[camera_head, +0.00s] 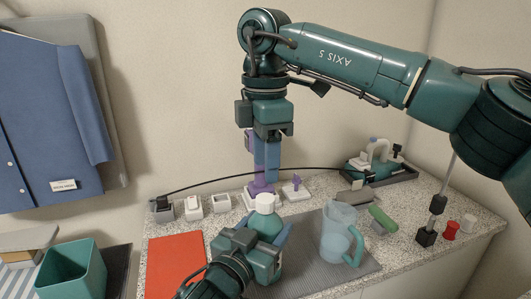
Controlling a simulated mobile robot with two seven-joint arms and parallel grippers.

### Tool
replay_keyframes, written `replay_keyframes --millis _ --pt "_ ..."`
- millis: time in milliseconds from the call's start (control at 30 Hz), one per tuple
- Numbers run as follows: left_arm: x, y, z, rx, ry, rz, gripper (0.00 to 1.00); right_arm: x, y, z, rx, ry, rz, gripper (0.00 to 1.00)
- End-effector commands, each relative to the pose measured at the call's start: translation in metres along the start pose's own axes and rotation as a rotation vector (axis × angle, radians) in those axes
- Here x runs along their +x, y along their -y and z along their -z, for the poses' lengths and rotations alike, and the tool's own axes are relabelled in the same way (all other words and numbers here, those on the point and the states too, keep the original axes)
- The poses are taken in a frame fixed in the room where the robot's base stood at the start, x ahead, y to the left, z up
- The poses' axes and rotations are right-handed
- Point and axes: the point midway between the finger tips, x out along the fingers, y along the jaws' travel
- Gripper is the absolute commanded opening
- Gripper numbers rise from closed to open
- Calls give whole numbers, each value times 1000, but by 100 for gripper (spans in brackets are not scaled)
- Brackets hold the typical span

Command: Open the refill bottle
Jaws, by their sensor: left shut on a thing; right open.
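The refill bottle (267,222) has a teal body and a white cap (265,202). It stands upright on the counter with the cap on top. My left gripper (266,229) comes in from below, its blue fingers shut around the bottle's body. The gripper hides the lower part of the bottle. My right gripper (266,178) points down above and behind the cap in the picture, open and apart from it. Its blue fingers overlap a purple thing behind, so the gap between them is hard to see.
A clear blue pitcher (337,232) stands on the grey mat (310,280) right of the bottle. A red sheet (176,262) lies left. Small white holders (221,203) and a purple tool (294,187) line the back. A teal bin (70,272) sits lower left.

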Motion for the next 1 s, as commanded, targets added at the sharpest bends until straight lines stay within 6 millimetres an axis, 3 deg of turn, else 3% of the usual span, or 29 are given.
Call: replay_keyframes --millis 300,500,867,1000 --pt "0 0 -1 0 1 0 0 49 1 -1 0 0 4 48" --pt "0 0 -1 0 1 0 0 70 0 0 0 0 2 48" --pt "0 0 -1 0 1 0 0 74 0 0 0 0 0 48" --pt "0 0 -1 0 1 0 0 74 0 0 0 0 0 37"
